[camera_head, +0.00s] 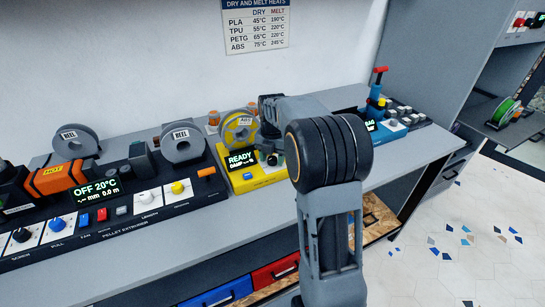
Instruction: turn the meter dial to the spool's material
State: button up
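The meter is a yellow-based unit (262,180) in the middle of the bench; its dark screen (241,159) reads READY and DAMP. A yellow spool (238,130) stands upright behind the screen. It bears a small white label (245,121) that looks like ABS, but the print is tiny. A small blue control (248,176) shows at the meter's front. I cannot make out the dial; my arm covers the meter's right part. My gripper (271,158) seems to be over the meter's right side, mostly hidden, and its fingers cannot be made out.
To the left stands a pellet extruder (130,215) with knobs, an orange HOT block (58,178) and grey reels (182,143). A blue unit (385,125) with a red handle is at right. A wall chart (256,25) lists PLA, TPU, PETG and ABS heats. The bench front (215,220) is clear.

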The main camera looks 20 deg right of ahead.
jog(key=c, duration=0.8)
